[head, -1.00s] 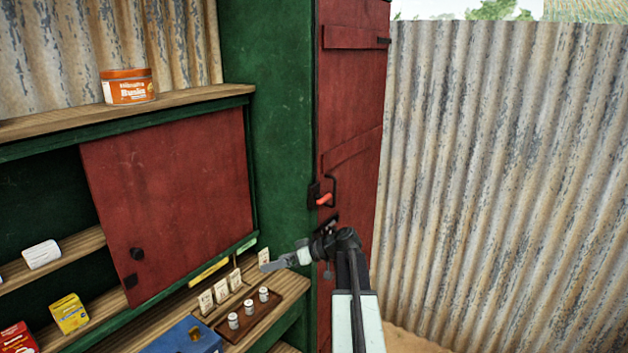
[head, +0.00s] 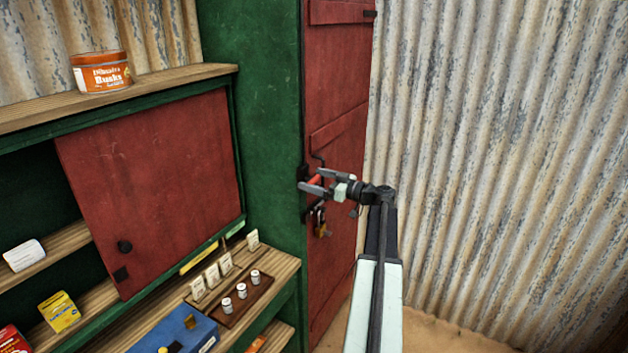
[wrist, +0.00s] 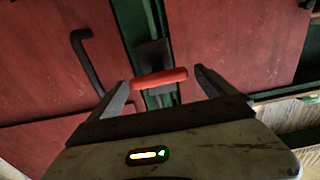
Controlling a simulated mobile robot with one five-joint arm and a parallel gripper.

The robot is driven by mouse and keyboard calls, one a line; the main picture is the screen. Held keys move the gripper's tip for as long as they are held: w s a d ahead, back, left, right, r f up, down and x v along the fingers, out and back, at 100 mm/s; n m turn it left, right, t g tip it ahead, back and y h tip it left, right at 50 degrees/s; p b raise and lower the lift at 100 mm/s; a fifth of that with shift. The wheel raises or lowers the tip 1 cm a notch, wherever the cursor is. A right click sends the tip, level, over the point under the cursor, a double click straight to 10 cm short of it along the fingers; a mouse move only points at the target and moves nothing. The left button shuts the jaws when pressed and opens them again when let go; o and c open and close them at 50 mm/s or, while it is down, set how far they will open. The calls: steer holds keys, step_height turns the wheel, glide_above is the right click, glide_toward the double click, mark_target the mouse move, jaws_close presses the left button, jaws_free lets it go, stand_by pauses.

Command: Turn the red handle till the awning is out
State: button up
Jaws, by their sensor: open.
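The red handle (head: 314,182) is a short red grip on a dark crank at the edge of the red door, beside the green post. My gripper (head: 308,180) is open at the handle, its fingers partly covering it in the head view. In the wrist view the red handle (wrist: 159,78) lies crosswise between the two spread fingertips of my gripper (wrist: 162,76). The left end of the grip is close to the left finger; I cannot tell whether they touch. The awning is not in view.
A dark door pull (wrist: 85,60) shows at left in the wrist view. The stall counter holds a brown tray (head: 262,288) and a blue box (head: 176,334). Bare ground lies at the lower right.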

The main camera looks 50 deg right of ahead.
steer(key=shift+w+a, duration=0.1)
steer(key=shift+w, duration=0.3)
steer(key=c, duration=1.4)
steer(key=m, duration=0.4)
steer(key=shift+m, duration=0.4)
steer(key=o, duration=1.4)
steer(key=shift+d, duration=0.2)
